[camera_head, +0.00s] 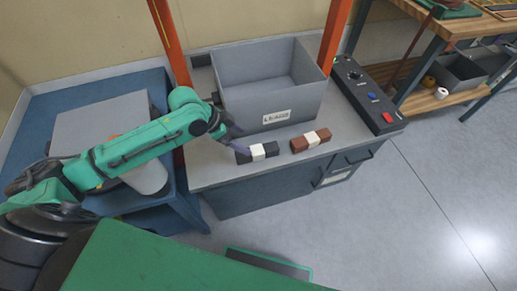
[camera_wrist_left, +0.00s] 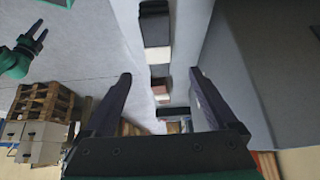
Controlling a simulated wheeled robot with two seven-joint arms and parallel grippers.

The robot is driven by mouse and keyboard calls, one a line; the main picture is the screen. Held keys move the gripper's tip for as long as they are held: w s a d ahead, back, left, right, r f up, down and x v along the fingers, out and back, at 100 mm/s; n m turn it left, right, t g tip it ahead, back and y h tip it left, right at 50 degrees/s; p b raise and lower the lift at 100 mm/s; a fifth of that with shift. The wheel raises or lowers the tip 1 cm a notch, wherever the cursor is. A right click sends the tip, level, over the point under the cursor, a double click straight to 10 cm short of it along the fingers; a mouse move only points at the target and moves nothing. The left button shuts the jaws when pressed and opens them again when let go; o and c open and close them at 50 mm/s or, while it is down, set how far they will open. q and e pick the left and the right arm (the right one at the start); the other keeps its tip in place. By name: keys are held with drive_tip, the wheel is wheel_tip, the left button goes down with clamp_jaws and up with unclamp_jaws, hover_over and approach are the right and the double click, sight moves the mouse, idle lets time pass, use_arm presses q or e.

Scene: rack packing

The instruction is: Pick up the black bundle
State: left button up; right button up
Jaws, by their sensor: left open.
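The black bundle (camera_head: 271,149), dark with a white band around its middle, lies on the grey bench top in front of the grey bin. My left gripper (camera_head: 237,140) is open and empty at the bundle's left end, and one finger partly overlaps that end in the head view.
A brown bundle (camera_head: 299,146) with a white band lies just right of the black one. The grey bin (camera_head: 240,106) stands close behind both. Orange posts (camera_head: 335,35) flank the bin. A dark control panel (camera_head: 370,97) lies to the right.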

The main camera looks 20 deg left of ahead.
sight(256, 150)
use_arm(q)
drive_tip(key=x, duration=1)
drive_tip(key=shift+s+f+b, duration=0.1)
drive_tip(key=shift+s+b, duration=0.1)
drive_tip(key=shift+b, duration=0.15)
drive_tip(key=shift+a, duration=0.1)
clamp_jaws()
